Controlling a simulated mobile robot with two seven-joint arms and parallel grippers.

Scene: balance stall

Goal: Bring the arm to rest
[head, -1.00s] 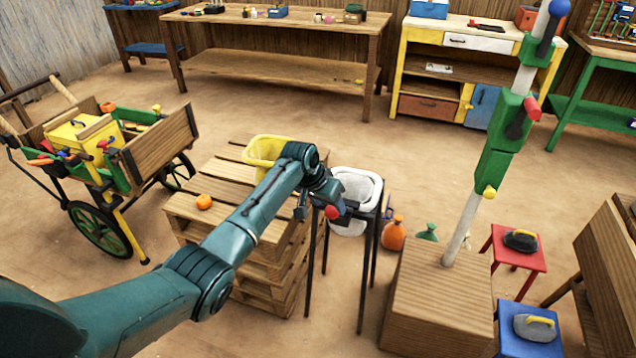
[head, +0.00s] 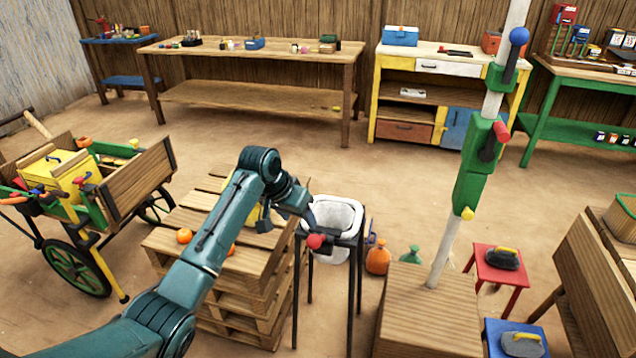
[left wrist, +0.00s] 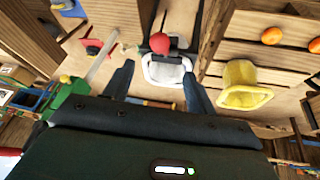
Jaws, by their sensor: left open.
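My left arm comes in from the lower left of the head view, and its left gripper (head: 288,212) hangs beyond the bent wrist, in front of the white basket. In the left wrist view the gripper's two fingers (left wrist: 157,72) are spread apart with nothing held between them. The white basket (head: 340,213) sits in a dark-legged stand (head: 297,290) with a red knob (head: 316,241) at its front. The basket and knob also show beyond the fingers in the left wrist view. My right gripper is in neither view.
A pallet stack (head: 258,283) bears orange fruits (head: 184,236) and a yellow basket (left wrist: 245,76), mostly hidden behind my arm in the head view. A post with a green block (head: 470,180) rises from a wooden box (head: 430,310) at right. A cart (head: 145,180) stands left.

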